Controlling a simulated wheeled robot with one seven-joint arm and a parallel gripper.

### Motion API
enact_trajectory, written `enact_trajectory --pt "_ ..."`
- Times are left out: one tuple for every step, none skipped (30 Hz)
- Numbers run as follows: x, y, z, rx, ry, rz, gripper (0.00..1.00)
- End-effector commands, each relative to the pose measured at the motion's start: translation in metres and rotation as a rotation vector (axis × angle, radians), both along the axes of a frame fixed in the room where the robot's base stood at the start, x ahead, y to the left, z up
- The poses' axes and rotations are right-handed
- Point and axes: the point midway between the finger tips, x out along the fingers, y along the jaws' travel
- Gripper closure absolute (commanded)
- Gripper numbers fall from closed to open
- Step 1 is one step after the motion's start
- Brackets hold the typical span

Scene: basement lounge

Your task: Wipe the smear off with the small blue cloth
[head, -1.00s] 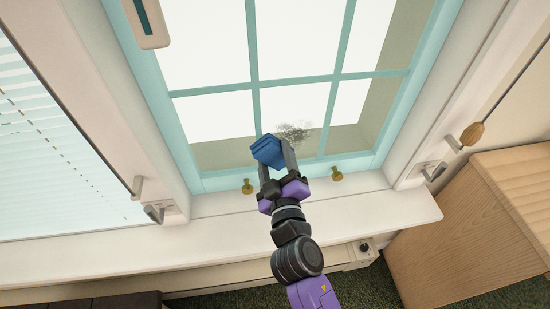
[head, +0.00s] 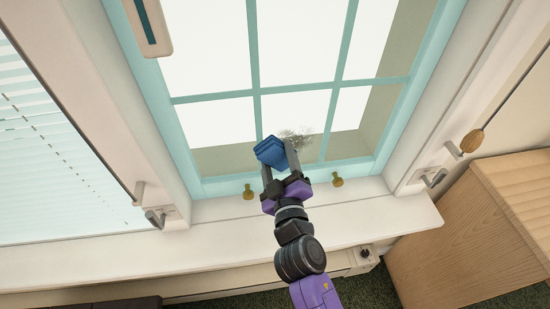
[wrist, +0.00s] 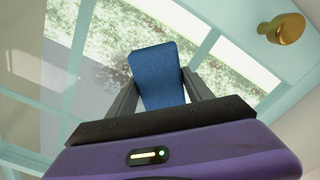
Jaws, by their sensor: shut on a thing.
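The small blue cloth (head: 270,150) is a folded pad held between the fingers of my gripper (head: 281,163). In the wrist view the cloth (wrist: 157,76) sits between the two dark fingers of my gripper (wrist: 157,92). The grey, speckled smear (head: 297,136) is on the lower middle pane of the teal-framed window (head: 211,97). The cloth is just left of and slightly below the smear in the head view and covers part of it or hides its edge. Whether the cloth touches the glass I cannot tell.
Two brass knobs stand on the lower window frame, one left (head: 248,192) and one right (head: 337,180) of my gripper. A white sill (head: 390,214) runs below. Blinds (head: 50,150) hang at left. A wooden cabinet (head: 440,240) stands at lower right.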

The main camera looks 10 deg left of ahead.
Motion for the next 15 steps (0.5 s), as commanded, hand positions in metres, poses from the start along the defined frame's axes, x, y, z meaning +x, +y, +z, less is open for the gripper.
enact_trajectory --pt "0.001 -0.006 0.002 -0.001 0.002 -0.003 0.73" --pt "0.002 -0.008 0.002 -0.001 0.001 -0.003 0.73" --pt "0.002 -0.012 0.002 0.000 0.002 -0.003 0.73" --pt "0.003 -0.014 0.002 -0.001 0.002 -0.003 0.73" --pt "0.004 -0.016 0.002 -0.002 0.003 -0.003 0.73" --pt "0.004 -0.019 0.002 -0.002 0.002 -0.002 0.73" --pt "0.005 -0.021 0.002 -0.001 0.001 -0.003 0.73" --pt "0.005 -0.023 0.002 -0.001 0.002 -0.003 0.73" --pt "0.006 -0.026 0.002 0.000 0.002 -0.003 0.73" --pt "0.006 -0.027 0.002 0.000 0.002 -0.003 0.73" --pt "0.006 -0.027 0.001 0.000 0.001 -0.001 0.73" --pt "0.006 -0.028 0.001 0.000 0.001 -0.001 0.73" --pt "0.006 -0.028 0.001 0.000 0.001 -0.001 0.73" --pt "0.006 -0.029 0.001 0.000 0.001 -0.001 0.73" --pt "0.007 -0.030 0.001 0.000 0.001 -0.001 0.73"
